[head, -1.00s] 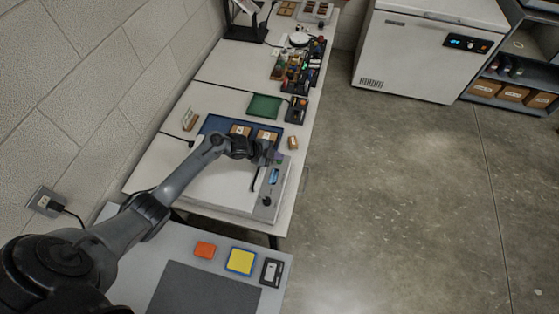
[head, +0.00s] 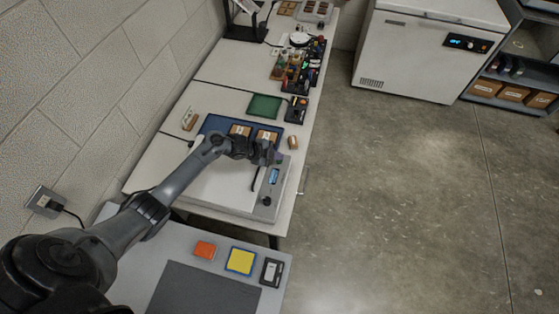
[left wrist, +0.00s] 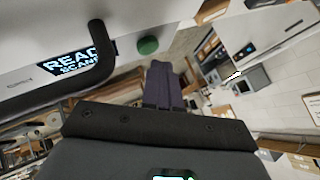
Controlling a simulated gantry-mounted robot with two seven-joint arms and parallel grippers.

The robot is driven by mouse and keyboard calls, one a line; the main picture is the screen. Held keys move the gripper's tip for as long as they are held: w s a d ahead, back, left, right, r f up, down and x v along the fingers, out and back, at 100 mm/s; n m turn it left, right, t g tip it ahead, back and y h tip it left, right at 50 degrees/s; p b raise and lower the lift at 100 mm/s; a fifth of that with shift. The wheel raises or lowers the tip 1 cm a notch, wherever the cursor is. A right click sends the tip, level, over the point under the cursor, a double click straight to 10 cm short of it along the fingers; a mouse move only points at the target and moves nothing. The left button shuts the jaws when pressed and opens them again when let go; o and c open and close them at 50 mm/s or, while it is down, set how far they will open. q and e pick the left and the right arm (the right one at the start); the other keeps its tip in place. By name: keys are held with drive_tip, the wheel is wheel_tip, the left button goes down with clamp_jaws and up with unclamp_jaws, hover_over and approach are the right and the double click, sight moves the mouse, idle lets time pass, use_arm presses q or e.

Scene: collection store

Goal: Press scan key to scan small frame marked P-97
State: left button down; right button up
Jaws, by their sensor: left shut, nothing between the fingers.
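The flatbed scanner (head: 215,188) lies on the table with a pale lid, a dark handle and a grey control strip. Its lit display (head: 274,176) also shows in the left wrist view (left wrist: 78,62), with partly cut-off text like "READ" and "SCAN". A green round key (left wrist: 148,45) sits beside the display in that view. My left gripper (head: 279,159) is over the far end of the control strip. Its purple fingers (left wrist: 165,85) are shut and empty, apart from the green key in the picture. Small brown frames (head: 266,137) lie on a blue mat; their marks are unreadable. My right gripper is not in view.
Another small brown block (head: 293,142) stands right of the mat. A green mat (head: 265,106) and cluttered small items (head: 290,68) are farther along the table. A nearer table holds an orange pad (head: 205,250) and a yellow pad (head: 240,261). Floor to the right is clear.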

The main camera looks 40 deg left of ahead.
use_arm(q)
drive_tip(key=shift+f, duration=0.35)
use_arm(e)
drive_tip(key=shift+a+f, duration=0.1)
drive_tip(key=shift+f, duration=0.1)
